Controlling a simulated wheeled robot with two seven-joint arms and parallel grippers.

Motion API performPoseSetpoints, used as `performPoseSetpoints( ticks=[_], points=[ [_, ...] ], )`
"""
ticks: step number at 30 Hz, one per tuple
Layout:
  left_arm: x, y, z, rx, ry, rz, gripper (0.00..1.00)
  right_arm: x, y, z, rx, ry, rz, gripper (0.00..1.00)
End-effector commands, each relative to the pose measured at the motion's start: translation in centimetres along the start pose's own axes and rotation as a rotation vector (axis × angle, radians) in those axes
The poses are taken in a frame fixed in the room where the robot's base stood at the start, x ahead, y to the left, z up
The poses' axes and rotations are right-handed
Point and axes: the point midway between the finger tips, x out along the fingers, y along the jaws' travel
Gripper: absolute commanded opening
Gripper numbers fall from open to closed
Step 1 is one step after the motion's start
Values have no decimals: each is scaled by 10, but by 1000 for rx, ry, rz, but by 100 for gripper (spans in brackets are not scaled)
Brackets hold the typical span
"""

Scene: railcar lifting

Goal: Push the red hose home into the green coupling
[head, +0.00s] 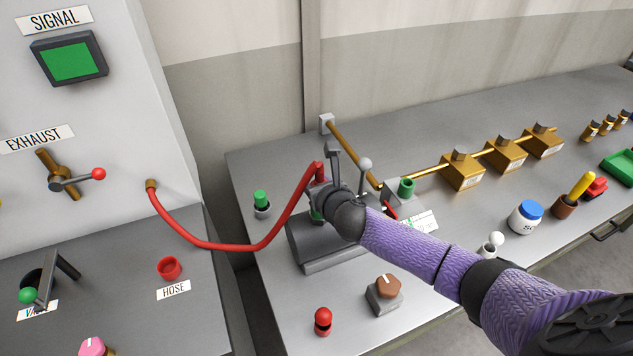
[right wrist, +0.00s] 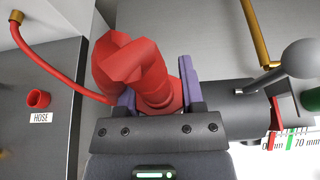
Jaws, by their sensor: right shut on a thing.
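The red hose (head: 225,247) runs in a sagging loop from a brass fitting on the grey cabinet to my right gripper (head: 322,190). My right gripper is above the dark grey cylinder (head: 307,240) on the bench. In the right wrist view its purple fingers (right wrist: 158,95) are shut on the thick red end of the hose (right wrist: 135,70). A bit of green, seemingly the green coupling (head: 316,213), shows just below the gripper on the cylinder. The wrist view hides the coupling, and I cannot tell how deep the hose sits. My left gripper is out of view.
A green-capped cup (head: 261,204) stands left of the cylinder, a brown knob (head: 388,287) and a red plunger (head: 323,320) in front. A ball-topped lever (head: 365,168) and a scale plate (head: 420,221) are close on the right. A red socket marked HOSE (head: 169,268) is left.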

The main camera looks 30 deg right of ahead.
Motion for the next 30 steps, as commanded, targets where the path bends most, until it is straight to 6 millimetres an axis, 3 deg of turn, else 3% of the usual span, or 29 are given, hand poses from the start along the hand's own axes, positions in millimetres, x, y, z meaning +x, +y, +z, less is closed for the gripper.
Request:
performPoseSetpoints(
  ticks=[1, 6, 7, 17, 24, 30],
  points=[
    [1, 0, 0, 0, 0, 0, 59, 1, 0, -1, 0, -1, 0, 51],
    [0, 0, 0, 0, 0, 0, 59, 0, 0, 0, 0, 0, 0, 87],
    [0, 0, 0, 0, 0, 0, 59, 0, 0, 0, 1, 0, 0, 90],
    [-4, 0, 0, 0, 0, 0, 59, -9, 0, 0, 1, 2, 1, 90],
    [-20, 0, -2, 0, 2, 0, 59, -64, 0, 1, -2, 2, 2, 90],
    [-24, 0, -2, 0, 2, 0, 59, -95, 0, 0, 0, 1, 1, 90]
  ],
)
